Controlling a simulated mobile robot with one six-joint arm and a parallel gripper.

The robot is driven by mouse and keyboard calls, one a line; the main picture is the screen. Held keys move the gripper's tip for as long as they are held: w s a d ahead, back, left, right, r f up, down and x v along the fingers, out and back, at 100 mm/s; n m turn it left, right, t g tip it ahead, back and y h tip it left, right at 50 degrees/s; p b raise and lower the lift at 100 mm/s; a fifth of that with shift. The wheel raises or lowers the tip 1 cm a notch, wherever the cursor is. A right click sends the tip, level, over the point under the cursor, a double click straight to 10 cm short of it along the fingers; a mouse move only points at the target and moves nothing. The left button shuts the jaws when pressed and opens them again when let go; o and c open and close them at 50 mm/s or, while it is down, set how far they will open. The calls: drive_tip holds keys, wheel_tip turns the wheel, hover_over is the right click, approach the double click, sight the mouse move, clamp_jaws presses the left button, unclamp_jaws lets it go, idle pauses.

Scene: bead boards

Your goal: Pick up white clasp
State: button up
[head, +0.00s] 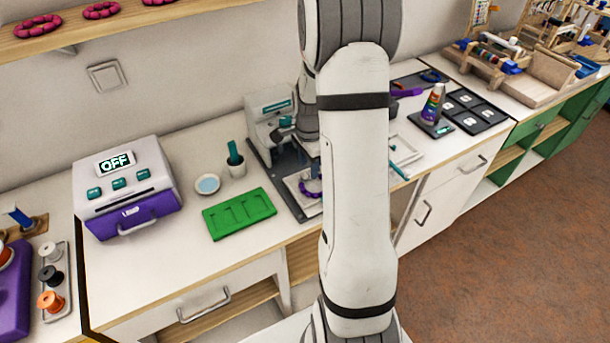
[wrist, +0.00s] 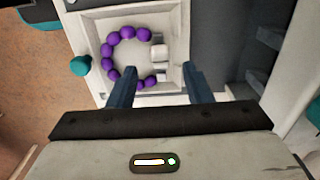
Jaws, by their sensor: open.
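The white clasp (wrist: 160,53) shows in the wrist view at the right side of a ring of purple beads (wrist: 128,33). The ring lies in a square white tray (wrist: 92,42). My gripper (wrist: 158,74) is open, with one dark finger on each side below the clasp in the picture. Nothing is between the fingertips, and the left finger covers part of the ring.
A teal knob (wrist: 80,66) stands by the tray's left side. In the head view, a grey machine (head: 268,118) stands behind the tray area.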

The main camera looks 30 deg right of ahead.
sight(308, 174)
drive_tip(key=shift+f, duration=1.5)
drive_tip(key=shift+c, duration=0.3)
clamp_jaws()
